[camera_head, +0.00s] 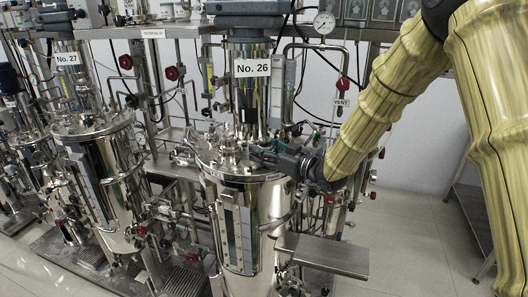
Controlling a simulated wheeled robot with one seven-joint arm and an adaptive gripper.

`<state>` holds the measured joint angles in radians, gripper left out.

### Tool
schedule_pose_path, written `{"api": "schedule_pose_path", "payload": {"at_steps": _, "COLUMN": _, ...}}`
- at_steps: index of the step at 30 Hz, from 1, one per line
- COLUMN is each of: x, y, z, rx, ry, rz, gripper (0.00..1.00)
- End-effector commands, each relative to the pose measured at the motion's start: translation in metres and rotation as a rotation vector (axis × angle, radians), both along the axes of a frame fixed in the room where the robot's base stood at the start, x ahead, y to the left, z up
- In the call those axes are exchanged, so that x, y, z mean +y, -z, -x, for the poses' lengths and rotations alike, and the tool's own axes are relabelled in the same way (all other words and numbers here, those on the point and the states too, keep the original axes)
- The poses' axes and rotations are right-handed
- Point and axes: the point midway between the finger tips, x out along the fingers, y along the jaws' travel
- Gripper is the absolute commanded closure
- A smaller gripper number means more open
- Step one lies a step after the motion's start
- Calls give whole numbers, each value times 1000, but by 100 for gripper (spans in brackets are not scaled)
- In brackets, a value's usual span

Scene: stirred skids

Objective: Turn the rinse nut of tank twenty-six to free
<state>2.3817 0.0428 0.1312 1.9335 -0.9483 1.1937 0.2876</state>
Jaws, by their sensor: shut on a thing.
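Tank twenty-six (255,215) is a polished steel vessel in the middle of the head view, under a white "No. 26" label (253,68). My gripper (257,151) reaches in from the right, low over the lid (215,165) of this tank. Its fingers point left and are shut on a small fitting among the metal parts on the lid. The fitting is mostly hidden by the fingers and too small to make out, so I cannot tell for certain that it is the rinse nut or how it is turned.
Tank twenty-seven (108,180) stands to the left, with pipes and red-knobbed valves (172,73) between. A "VENT" tag (342,103) and a pressure gauge (324,22) hang behind my arm. A steel step (322,255) juts out at the front right. Open floor (415,235) lies at right.

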Motion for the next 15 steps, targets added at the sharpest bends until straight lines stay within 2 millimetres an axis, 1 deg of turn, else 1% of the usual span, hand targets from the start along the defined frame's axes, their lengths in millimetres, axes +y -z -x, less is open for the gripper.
{"api": "schedule_pose_path", "payload": {"at_steps": 15, "x": 0, "y": 0, "z": 0, "rx": -1, "ry": -28, "rz": -1, "gripper": 73}}
